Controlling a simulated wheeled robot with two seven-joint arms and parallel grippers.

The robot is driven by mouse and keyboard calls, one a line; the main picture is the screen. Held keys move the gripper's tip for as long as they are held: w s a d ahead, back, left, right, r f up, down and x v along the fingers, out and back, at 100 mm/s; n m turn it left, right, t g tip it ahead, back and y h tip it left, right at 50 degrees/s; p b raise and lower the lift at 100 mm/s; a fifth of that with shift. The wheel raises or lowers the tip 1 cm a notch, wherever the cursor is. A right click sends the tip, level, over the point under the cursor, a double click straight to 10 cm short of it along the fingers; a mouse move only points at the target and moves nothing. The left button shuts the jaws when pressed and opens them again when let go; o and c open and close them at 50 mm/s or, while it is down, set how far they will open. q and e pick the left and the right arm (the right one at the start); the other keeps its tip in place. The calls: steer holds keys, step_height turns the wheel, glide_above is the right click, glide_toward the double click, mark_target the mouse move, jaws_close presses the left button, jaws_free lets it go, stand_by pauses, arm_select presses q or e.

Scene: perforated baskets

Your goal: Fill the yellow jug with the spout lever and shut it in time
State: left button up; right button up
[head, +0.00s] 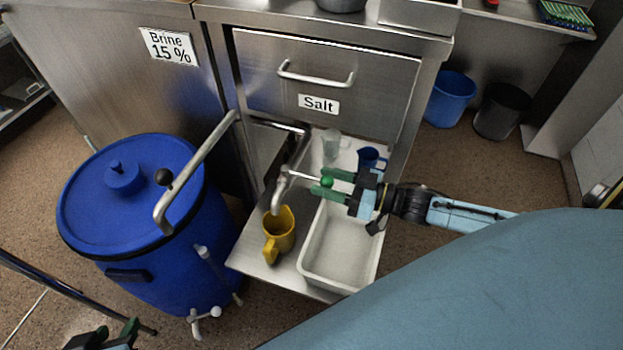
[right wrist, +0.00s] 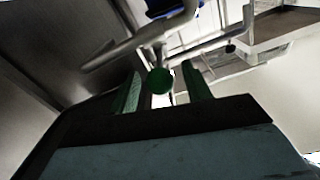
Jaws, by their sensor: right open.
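The yellow jug (head: 279,236) stands upright on the steel shelf, its opening under the end of the metal spout (head: 280,193). Whether anything flows or is in the jug I cannot tell. The spout lever ends in a green knob (head: 327,182). My right gripper (head: 326,182) is open, with its green fingers on either side of the knob. In the right wrist view the green knob (right wrist: 160,81) sits between the two fingertips, with a gap visible on the right side. My left gripper (head: 118,335) shows only partly at the bottom left edge.
A white tub (head: 340,284) stands right of the jug. A clear cup (head: 331,141) and a blue jug (head: 371,158) stand behind. The Salt drawer (head: 300,85) is shut.

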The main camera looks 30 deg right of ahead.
mark_target(320, 180)
steer(key=x, duration=0.3)
steer(key=shift+b, duration=0.4)
arm_select(q)
steer(key=shift+w+d+r+t+h, duration=0.15)
steer(key=shift+w+d+r+t, duration=0.15)
steer(key=shift+w+r+t, duration=0.3)
steer(key=shift+w+d+r+t+h, duration=0.2)
steer(key=shift+w+d+r+t, duration=0.15)
steer(key=shift+w+r+t, duration=0.35)
steer(key=shift+w+d+r+t+h, duration=0.15)
steer(key=shift+w+d+r+t, duration=0.25)
steer(key=shift+r, duration=0.3)
arm_select(e)
steer(key=shift+w+a, duration=0.35)
steer(key=shift+w, duration=0.05)
arm_select(q)
steer(key=shift+w+a, duration=0.1)
arm_select(e)
jaws_close()
